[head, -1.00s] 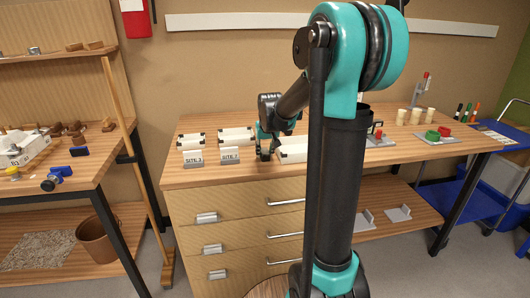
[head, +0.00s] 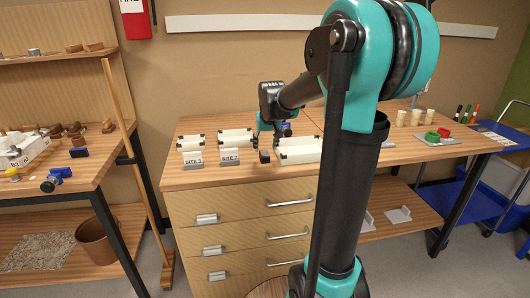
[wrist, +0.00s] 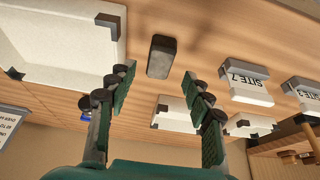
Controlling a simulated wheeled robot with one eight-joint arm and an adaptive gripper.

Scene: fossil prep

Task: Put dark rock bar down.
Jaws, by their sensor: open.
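The dark rock bar (head: 264,156) rests on the wooden bench top, just left of a white tray (head: 300,150) and right of the SITE 7 sign (head: 230,157). In the wrist view the grey-black bar (wrist: 161,57) lies on bare wood, beyond my fingertips and clear of them. My gripper (wrist: 159,84) is open with nothing between its fingers. In the head view my gripper (head: 272,139) is just behind and above the bar, partly hidden by its own links.
Smaller white trays (head: 236,136) stand behind the signs, with the SITE 3 sign (head: 193,159) at left. The large white tray (wrist: 60,40) is close beside the bar. Bare bench lies in front of the bar. Cups (head: 415,117) stand farther right.

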